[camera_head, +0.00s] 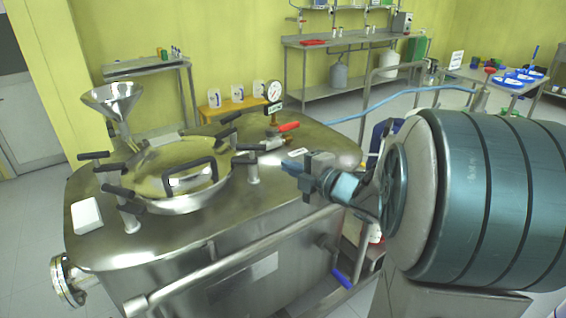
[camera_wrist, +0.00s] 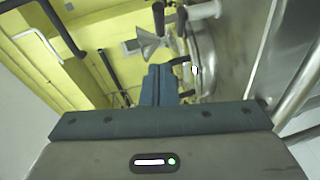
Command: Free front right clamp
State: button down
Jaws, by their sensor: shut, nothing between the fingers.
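A steel reactor (camera_head: 300,140) has a round lid (camera_head: 203,201) with a black arched handle (camera_head: 192,175) on top. Several clamps with black handles stand around the lid. The front right clamp (camera_head: 253,174) is an upright steel post with a black handle (camera_head: 243,161) pointing left toward the lid. My gripper (camera_head: 287,164) is to the right of this clamp, above the reactor top, apart from it. In the wrist view my gripper's fingers (camera_wrist: 160,86) are together and hold nothing. Clamp handles show beyond them, one (camera_wrist: 181,62) close to the fingertips in the picture; I cannot tell which clamp it is.
A red-handled valve (camera_head: 289,127) and a pressure gauge (camera_head: 273,91) stand behind the clamp. A funnel (camera_head: 113,98) rises at the back left. A white box (camera_head: 87,216) lies at the left. A steel rail (camera_head: 235,258) runs along the front.

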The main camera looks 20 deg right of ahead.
send_near(259, 148)
jog(key=w+a, duration=0.1)
jog(key=a, duration=0.3)
jog(key=shift+w+d+f, duration=0.15)
jog(key=shift+w+d, duration=0.1)
jog(key=shift+w, duration=0.45)
jog(key=shift+w+d+f, duration=0.2)
jog(key=shift+w, duration=0.5)
jog(key=shift+w+d+f, duration=0.15)
jog(key=shift+w+d, duration=0.1)
jog(key=shift+w, duration=0.4)
